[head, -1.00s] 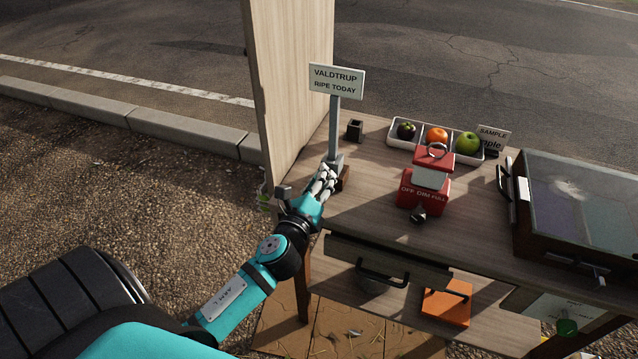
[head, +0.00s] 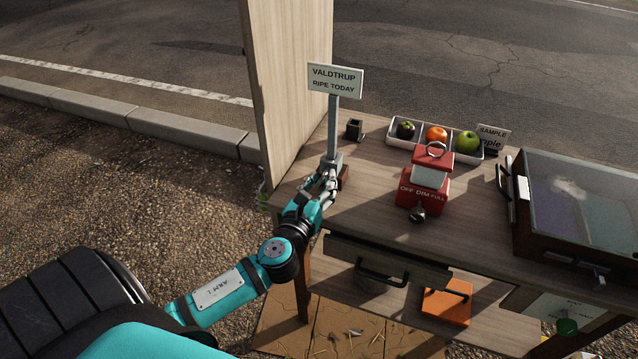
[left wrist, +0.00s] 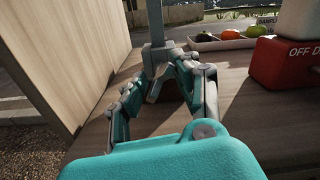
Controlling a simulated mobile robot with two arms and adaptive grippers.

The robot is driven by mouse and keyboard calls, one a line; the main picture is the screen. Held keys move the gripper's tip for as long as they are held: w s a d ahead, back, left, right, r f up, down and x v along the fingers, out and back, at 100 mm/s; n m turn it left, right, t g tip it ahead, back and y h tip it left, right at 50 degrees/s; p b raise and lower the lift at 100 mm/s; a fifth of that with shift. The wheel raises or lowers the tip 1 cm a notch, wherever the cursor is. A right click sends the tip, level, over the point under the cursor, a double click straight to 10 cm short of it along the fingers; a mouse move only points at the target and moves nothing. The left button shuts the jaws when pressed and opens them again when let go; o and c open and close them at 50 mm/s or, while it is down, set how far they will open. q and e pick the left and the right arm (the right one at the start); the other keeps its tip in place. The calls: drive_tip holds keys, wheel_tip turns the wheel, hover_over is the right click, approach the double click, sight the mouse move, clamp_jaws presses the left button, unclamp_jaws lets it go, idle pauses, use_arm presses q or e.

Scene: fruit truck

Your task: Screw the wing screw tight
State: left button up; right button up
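The sign post (head: 333,125) stands upright in a clamp at the table's left edge and bears a white sign (head: 335,80) reading "VALDTRUP RIPE TODAY". I cannot make out the wing screw; my fingers cover the foot of the post. My left gripper (head: 328,181) is at that foot, on the near side. In the left wrist view the fingers (left wrist: 166,66) reach toward the post (left wrist: 156,22) with a gap between them. Whether they touch or grip something at the tips is hidden. My right gripper is not in view.
A wooden panel (head: 287,90) rises close to the left of the post. Bare tabletop lies right of the gripper.

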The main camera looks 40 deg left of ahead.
sight(319, 185)
use_arm(q)
drive_tip(key=n, duration=0.7)
drive_tip(key=shift+r, duration=0.1)
drive_tip(key=shift+s+d, duration=0.15)
drive_tip(key=shift+s, duration=0.35)
drive_tip(key=v, duration=0.5)
drive_tip(key=shift+b, duration=0.4)
drive_tip(key=shift+s+d, duration=0.15)
drive_tip(key=shift+s, duration=0.3)
